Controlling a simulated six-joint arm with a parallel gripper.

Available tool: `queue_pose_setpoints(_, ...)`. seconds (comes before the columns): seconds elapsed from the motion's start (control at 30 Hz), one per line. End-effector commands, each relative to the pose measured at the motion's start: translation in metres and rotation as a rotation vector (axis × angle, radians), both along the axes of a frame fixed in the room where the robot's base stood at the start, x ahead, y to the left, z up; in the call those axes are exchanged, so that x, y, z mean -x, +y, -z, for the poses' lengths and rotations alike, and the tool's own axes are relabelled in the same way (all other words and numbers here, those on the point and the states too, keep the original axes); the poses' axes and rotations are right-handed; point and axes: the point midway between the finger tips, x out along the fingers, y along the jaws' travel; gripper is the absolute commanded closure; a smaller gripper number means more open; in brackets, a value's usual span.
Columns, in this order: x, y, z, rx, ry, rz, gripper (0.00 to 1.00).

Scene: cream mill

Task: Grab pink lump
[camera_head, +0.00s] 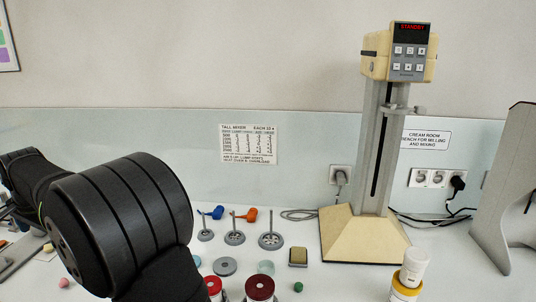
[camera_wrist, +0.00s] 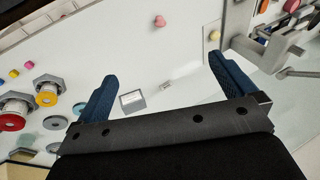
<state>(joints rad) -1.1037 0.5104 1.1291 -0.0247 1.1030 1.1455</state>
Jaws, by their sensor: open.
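A small pink lump (camera_head: 64,282) lies on the pale bench at the lower left of the head view, left of my black arm. In the wrist view a pink lump (camera_wrist: 159,21) lies near the top middle, beyond my fingertips and apart from them. My gripper (camera_wrist: 163,70) is open, with its two blue fingers spread wide and nothing between them but bare bench and a small grey-framed block. In the head view my arm fills the lower left and my fingers do not show.
A cream lump (camera_wrist: 214,36) lies right of the pink one, near grey metal equipment (camera_wrist: 275,45). A tall mixer (camera_head: 380,150) stands at the back right. Bench around the pink lump is clear.

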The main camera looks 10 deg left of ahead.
Motion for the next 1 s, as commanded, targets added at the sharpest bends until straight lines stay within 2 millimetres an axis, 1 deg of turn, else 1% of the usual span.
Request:
queue_pose_setpoints(0.47,0.0,0.0001,0.0002,0.0,0.0,0.0,0.0)
queue_pose_setpoints(0.57,-0.0001,0.0001,0.0002,0.0,0.0,0.0,0.18)
queue_pose_setpoints(0.6,-0.0001,0.0001,0.0002,0.0,0.0,0.0,0.26)
queue_pose_setpoints(0.67,-0.0001,0.0001,0.0002,0.0,0.0,0.0,0.36)
queue_pose_setpoints(0.93,-0.0003,0.0004,0.0003,0.002,-0.001,-0.004,0.36)
queue_pose_setpoints(1.0,-0.0017,0.0025,0.001,0.013,-0.006,-0.027,0.36)
